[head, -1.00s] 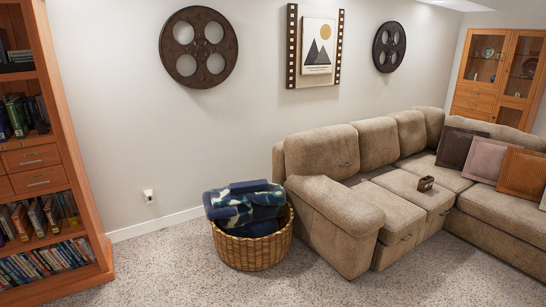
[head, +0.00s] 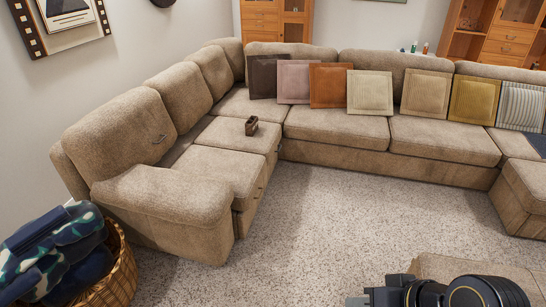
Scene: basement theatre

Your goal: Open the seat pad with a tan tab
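The beige sectional sofa has several seat pads. On its left wing, the near seat pad (head: 213,167) and the pad behind it (head: 236,136) lie flat and look shut. Small dark pulls show on the front faces below them. I cannot make out a tan tab on any pad. More seat pads run along the back section, such as the middle one (head: 335,125) and the right one (head: 443,139). My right gripper (head: 440,292) shows in part at the bottom right edge, far from the pads, with its fingers not clear. My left gripper is not in view.
A small brown box (head: 252,126) sits on the left wing's seats. Several cushions, including an orange one (head: 329,86), lean on the back section. The speckled carpet (head: 330,220) between is clear.

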